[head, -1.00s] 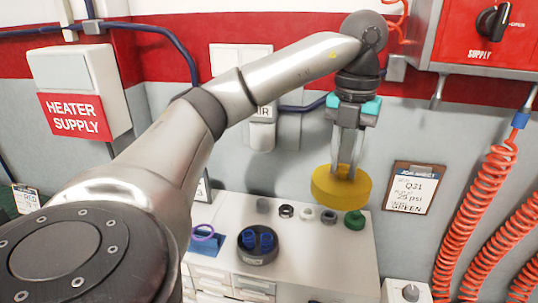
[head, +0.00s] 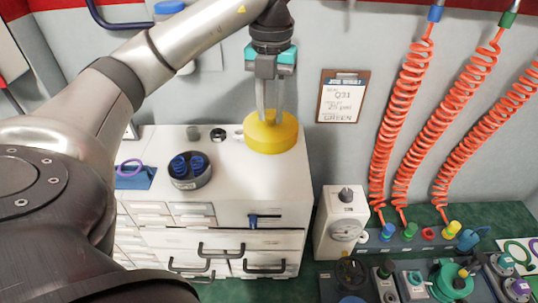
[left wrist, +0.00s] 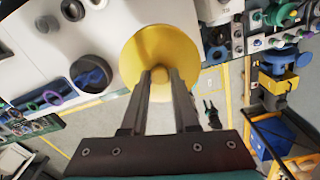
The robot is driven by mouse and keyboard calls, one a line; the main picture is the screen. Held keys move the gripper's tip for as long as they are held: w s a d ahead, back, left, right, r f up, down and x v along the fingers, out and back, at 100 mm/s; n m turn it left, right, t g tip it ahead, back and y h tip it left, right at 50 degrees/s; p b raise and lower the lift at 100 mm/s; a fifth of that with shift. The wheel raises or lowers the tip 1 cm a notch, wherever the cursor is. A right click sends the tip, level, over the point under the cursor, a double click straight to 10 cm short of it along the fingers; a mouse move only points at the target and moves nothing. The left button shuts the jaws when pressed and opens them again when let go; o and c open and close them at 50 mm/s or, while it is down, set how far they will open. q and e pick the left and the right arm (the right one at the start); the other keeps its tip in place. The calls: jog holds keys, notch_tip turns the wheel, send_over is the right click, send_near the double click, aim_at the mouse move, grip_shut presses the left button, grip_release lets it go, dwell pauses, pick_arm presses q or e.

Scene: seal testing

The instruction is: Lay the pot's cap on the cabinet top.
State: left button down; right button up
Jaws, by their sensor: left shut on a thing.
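My left gripper (head: 270,114) is shut on the yellow round cap (head: 271,134), gripping it by the middle. In the head view the cap shows against the back right of the white cabinet top (head: 240,178). In the left wrist view the fingers (left wrist: 160,72) meet at the centre of the cap (left wrist: 178,42), which overlaps the cabinet's edge in the picture. I cannot tell whether its underside touches the top. A teal round vessel (head: 449,280), possibly the pot, stands at the lower right. My right gripper is not seen.
A dark bowl with blue parts (head: 190,172) stands left on the cabinet top, beside a purple ring (head: 130,167) on a blue mat. Small rings, such as a dark one (head: 218,135), line the back. A white box (head: 342,222) stands right of the cabinet. The front middle is clear.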

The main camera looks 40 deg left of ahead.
pick_arm(q)
notch_tip(320, 180, down, 11)
jog(key=shift+f, duration=0.2)
dwell(0.4)
jog(key=shift+f+b, duration=0.2)
jog(key=shift+b, duration=0.15)
jog(key=c, duration=0.7)
grip_release()
jog(key=shift+r, duration=0.1)
notch_tip(320, 180, up, 12)
jog(key=shift+r+p, duration=0.15)
jog(key=shift+p, duration=0.5)
